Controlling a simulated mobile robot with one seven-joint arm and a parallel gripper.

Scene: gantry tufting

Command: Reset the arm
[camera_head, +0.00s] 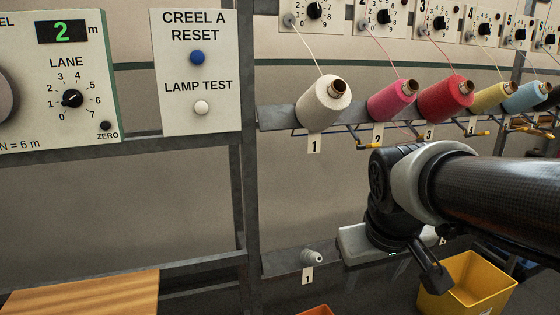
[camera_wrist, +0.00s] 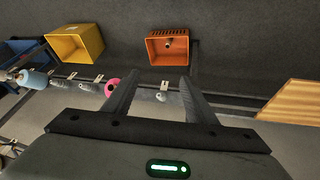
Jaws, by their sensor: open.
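My arm reaches in from the right in the head view, and my gripper (camera_head: 432,268) points downward in front of the rack. In the wrist view my gripper (camera_wrist: 158,77) has its two dark fingers spread apart with nothing between them. A small pale cone (camera_wrist: 161,96) on the lower rail shows beyond the finger gap, apart from the fingers. The same pale cone (camera_head: 312,257) sits above a label 1 in the head view. My arm hides part of the lower rail there.
Cream (camera_head: 324,103), pink (camera_head: 390,101) and red (camera_head: 445,99) yarn cones stand on the upper rail. A yellow bin (camera_head: 470,288) and an orange crate (camera_wrist: 167,48) lie below. A wooden top (camera_head: 80,295) is at lower left. A panel carries a blue button (camera_head: 197,57).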

